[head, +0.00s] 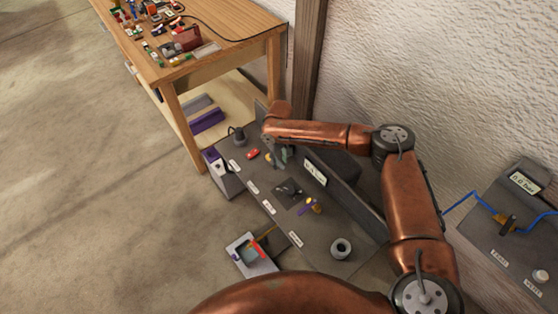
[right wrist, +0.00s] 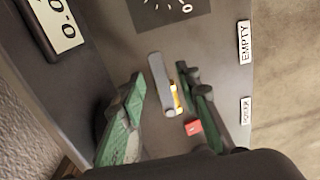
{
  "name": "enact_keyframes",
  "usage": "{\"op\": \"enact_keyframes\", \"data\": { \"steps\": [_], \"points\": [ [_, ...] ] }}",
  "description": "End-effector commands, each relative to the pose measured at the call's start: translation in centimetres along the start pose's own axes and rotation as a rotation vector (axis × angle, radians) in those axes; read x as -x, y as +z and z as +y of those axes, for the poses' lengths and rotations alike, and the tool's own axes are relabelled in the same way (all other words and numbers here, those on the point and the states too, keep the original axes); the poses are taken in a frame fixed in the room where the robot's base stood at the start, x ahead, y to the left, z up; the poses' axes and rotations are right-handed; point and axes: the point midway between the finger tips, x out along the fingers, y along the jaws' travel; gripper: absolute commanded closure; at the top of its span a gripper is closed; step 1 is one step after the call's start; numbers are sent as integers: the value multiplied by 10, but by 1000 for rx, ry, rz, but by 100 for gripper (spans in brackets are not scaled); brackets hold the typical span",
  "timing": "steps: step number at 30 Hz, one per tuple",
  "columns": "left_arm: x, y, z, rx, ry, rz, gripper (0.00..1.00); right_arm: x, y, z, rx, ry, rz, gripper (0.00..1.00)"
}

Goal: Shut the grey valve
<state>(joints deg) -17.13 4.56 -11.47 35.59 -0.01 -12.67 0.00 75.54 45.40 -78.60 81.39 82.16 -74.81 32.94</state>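The grey valve's lever (right wrist: 160,82) shows in the right wrist view, with a yellow body (right wrist: 177,98) partly visible beside and under it. The lever runs roughly lengthwise between the fingers of my right gripper (right wrist: 163,108). The green-padded fingers are open, one on each side, with gaps to the lever. In the head view my right gripper (head: 279,156) is over the far part of the grey panel and largely hides the valve. A second valve with a purple lever (head: 308,207) stands nearer on the same panel. My left gripper is not in view.
A red part (right wrist: 193,127) sits close to the right finger. The panel also carries a dark dial plate (head: 289,193), an upright display (head: 315,173) and a round grey fitting (head: 341,248). A wooden table (head: 233,30) stands behind; a wall rises on the right.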

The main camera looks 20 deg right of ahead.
Motion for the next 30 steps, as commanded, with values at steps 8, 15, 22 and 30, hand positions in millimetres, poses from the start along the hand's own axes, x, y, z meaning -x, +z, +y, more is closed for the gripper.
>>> {"op": "enact_keyframes", "data": {
  "steps": [8, 15, 22, 30],
  "points": [
    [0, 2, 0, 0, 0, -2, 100, -1, 0, 0, 0, 0, 1, 70],
    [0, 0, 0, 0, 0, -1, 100, -1, 0, 0, 0, 0, 1, 85],
    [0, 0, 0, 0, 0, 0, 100, -1, 1, 0, -1, 0, 1, 100],
    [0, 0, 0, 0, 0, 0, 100, -1, 1, 1, -1, 0, 1, 100]
  ]
}}
